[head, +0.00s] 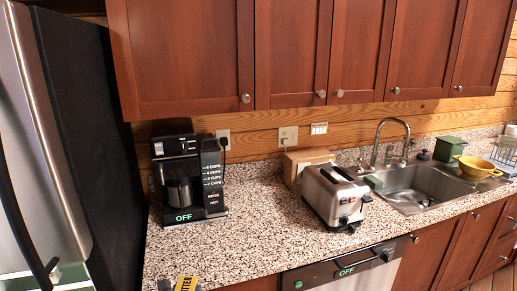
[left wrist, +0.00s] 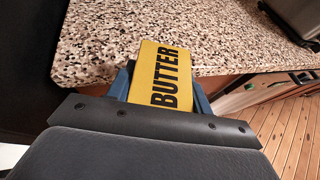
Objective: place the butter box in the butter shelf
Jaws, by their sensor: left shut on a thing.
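The yellow butter box (left wrist: 160,68), with BUTTER in black letters, is held between the blue fingers of my left gripper (left wrist: 162,92) in the left wrist view. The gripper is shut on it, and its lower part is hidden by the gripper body. In the head view, the butter box (head: 186,283) shows at the bottom edge, in front of the counter's front edge, with little of my left gripper (head: 184,287) visible. No butter shelf can be made out in either view. My right gripper is not in view.
A fridge (head: 45,130) with a steel front and dark side stands at the left. The speckled counter (head: 250,240) holds a coffee maker (head: 187,175), a toaster (head: 333,195) and a sink (head: 425,188). A dishwasher (head: 345,272) is below. Wall cabinets (head: 290,50) hang above.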

